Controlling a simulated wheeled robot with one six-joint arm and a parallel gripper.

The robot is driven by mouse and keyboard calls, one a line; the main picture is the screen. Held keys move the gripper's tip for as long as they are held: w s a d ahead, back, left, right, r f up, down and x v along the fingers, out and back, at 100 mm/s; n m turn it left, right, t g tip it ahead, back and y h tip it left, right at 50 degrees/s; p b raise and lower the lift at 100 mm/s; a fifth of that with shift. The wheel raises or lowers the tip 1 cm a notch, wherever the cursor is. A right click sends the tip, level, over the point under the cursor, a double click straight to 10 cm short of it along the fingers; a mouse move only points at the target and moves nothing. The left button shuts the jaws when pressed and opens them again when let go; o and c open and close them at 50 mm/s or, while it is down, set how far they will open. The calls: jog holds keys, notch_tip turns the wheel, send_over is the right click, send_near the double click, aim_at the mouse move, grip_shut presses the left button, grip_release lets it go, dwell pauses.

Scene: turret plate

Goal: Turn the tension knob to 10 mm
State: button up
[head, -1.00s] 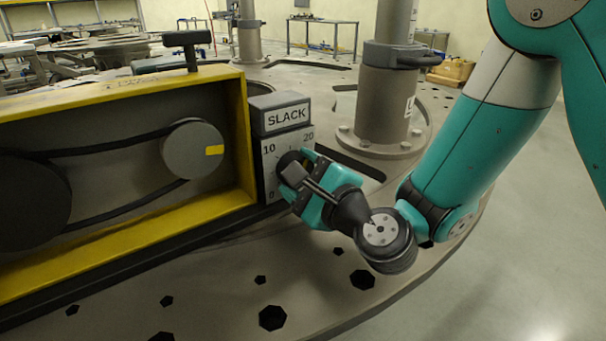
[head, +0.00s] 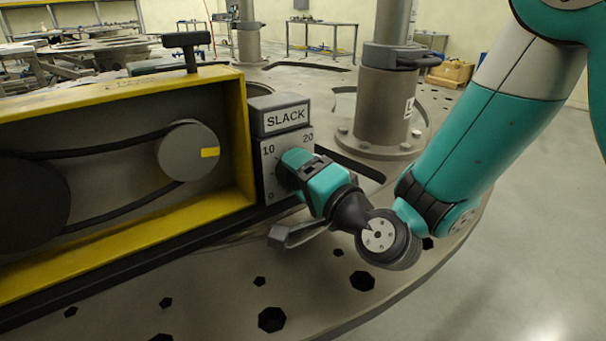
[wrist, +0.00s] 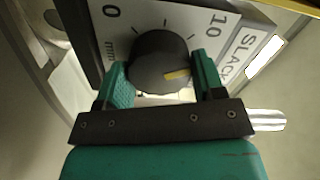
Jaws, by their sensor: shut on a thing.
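The tension knob (wrist: 150,70) is dark and round with a yellow pointer mark. It sits on a pale scale plate (head: 268,177) marked 0, 10 and 20, under a SLACK label (head: 285,117). In the wrist view the pointer points right, past the direction of the 10 (wrist: 217,18); the 20 is not readable there. My gripper (wrist: 162,84) is shut on the knob, one teal finger on each side. In the head view my gripper (head: 290,172) hides the knob.
A yellow-framed housing (head: 245,140) left of the scale holds a belt and a grey pulley (head: 185,150) with a yellow mark. A grey post (head: 375,105) stands behind my gripper. The plate in front (head: 210,300) has several holes and is otherwise clear.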

jog(key=shift+d+n, duration=0.1)
jog(key=shift+n, duration=1.5)
jog(key=o, duration=0.9)
